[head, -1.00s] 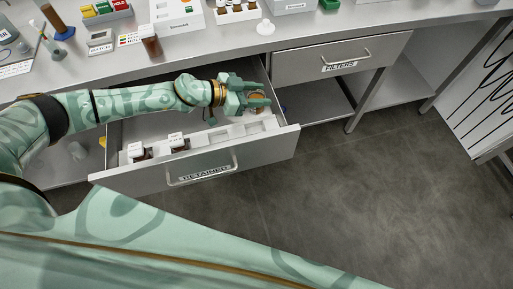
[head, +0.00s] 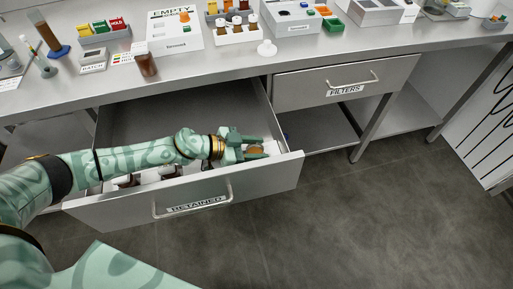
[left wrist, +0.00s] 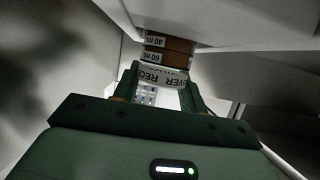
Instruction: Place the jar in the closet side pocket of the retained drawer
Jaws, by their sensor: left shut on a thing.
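My left gripper (head: 262,147) is shut on a brown jar (head: 256,152). It is low over the right end of the open drawer marked RETAINED (head: 255,189), close behind its front panel. In the left wrist view the jar (left wrist: 167,57) sits between the fingertips, with 40 ml and 60 ml marks and a printed band. I cannot tell whether the jar touches the pocket floor. A row of white pockets runs along the drawer front. Brown jars (head: 128,181) stand in the left pockets, partly hidden by my arm. My right gripper is not in view.
A shut FILTERS drawer (head: 300,86) is at right. The drawer's back part is empty.

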